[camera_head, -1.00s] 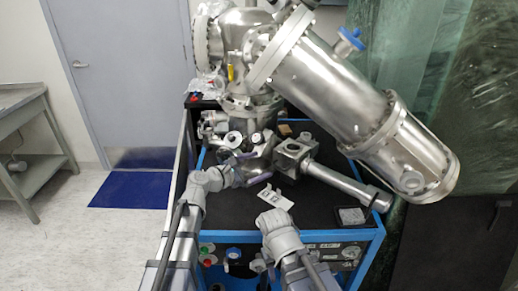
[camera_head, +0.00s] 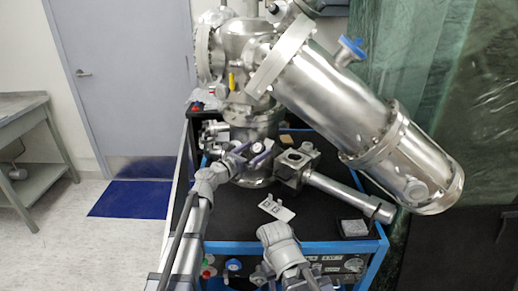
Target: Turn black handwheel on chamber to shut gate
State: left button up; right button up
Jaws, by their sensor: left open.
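The metal vacuum chamber (camera_head: 250,120) stands on the black top of a blue-framed cart. Small round fittings show on its lower front. A dark round knob with a pale centre (camera_head: 257,147) there may be the black handwheel, but it is too small to be sure. My left gripper (camera_head: 250,156) is open in front of the lower chamber, its two grey-purple fingers close to this knob. I cannot tell whether they touch it. My right arm ends low in the middle, near a pale plate, and its fingers cannot be made out.
A large slanted metal cylinder (camera_head: 345,100) with a blue valve handle (camera_head: 351,47) overhangs the cart's right side. A horizontal metal tube (camera_head: 345,194) extends right below it. The pale plate (camera_head: 277,207) and a small grey block (camera_head: 354,228) lie on the black cart top (camera_head: 318,218).

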pick_arm(q)
jog(key=shift+x, duration=1)
jog(key=c, duration=1.4)
